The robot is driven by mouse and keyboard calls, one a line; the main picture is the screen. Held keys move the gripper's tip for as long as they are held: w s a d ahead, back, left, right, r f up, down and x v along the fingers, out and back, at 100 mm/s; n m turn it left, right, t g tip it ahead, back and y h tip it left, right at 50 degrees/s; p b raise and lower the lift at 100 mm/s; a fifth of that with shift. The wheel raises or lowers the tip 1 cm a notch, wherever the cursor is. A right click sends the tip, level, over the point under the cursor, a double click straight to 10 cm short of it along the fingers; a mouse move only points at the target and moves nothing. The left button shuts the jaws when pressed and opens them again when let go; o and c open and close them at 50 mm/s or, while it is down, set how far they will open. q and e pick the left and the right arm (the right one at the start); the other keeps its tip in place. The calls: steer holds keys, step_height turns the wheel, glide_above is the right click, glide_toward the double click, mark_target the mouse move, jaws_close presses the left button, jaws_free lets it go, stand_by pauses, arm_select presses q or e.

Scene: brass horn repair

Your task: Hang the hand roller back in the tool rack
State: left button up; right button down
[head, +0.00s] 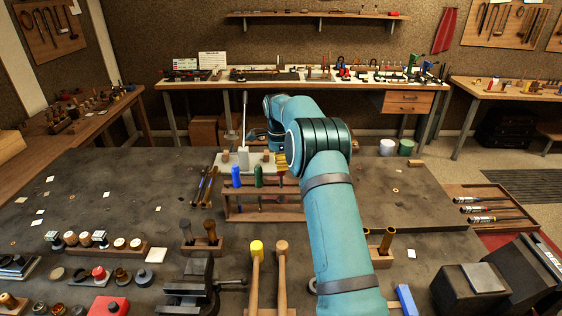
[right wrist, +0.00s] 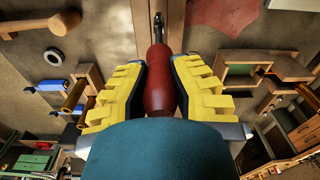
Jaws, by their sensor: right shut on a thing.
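The tool rack (head: 262,215) is a wooden stand with rails in the middle of the dark bench in the head view. A blue-handled tool (head: 236,176) and a green-handled tool (head: 259,176) stand upright in it. My right gripper (head: 281,161), with yellow finger pads, is low at the rack's back right. In the right wrist view it (right wrist: 159,85) is shut on a dark red handle (right wrist: 158,80) with a metal shank at its far end, apparently the hand roller. A wooden strip lies behind the shank; I cannot tell whether they touch. The roller end is not clear. My left gripper is out of view.
A vise (head: 190,287) and mallets (head: 257,250) stand in front of the rack. Dark rods (head: 205,185) lie to its left. A small holder with two handles (head: 200,236) is at front left. The bench's left part is mostly clear.

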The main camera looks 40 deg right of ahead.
mark_target(281, 174)
steer(key=shift+f+b, duration=1.05)
steer(key=shift+f, duration=1.35)
steer(key=c, duration=0.9)
jaws_free()
steer(key=shift+c, duration=0.2)
steer(key=r, duration=1.2)
steer(key=shift+w+a, duration=0.1)
steer(key=shift+a, duration=0.2)
